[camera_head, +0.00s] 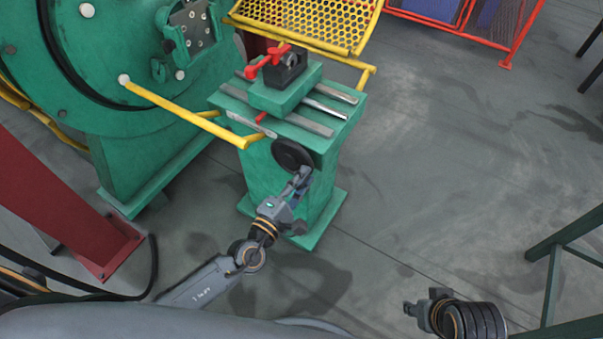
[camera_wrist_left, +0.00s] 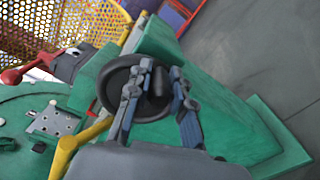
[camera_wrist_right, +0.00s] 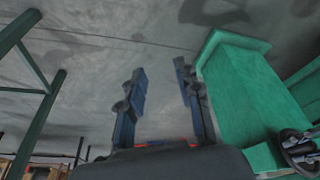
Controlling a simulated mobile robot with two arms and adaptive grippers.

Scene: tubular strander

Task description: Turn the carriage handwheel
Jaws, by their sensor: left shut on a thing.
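The black carriage handwheel (camera_head: 291,155) is mounted on the near side of the green carriage stand (camera_head: 255,175). My left gripper (camera_head: 302,180) reaches the wheel from below in the head view. In the left wrist view the handwheel (camera_wrist_left: 122,88) fills the middle, and my left gripper (camera_wrist_left: 155,82) has its fingers at the wheel's right part, shut on the wheel's handle (camera_wrist_left: 158,84). The exact contact is partly hidden by the fingers. My right gripper (camera_wrist_right: 160,90) has its fingers apart and empty over the floor; it also shows at the lower right of the head view (camera_head: 415,309).
A red-handled clamp block (camera_head: 285,68) sits on the stand's slide rails (camera_head: 310,118). A yellow bar (camera_head: 185,110) and a perforated yellow guard (camera_head: 310,22) are close to the stand. The large green machine (camera_head: 110,130) stands left.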

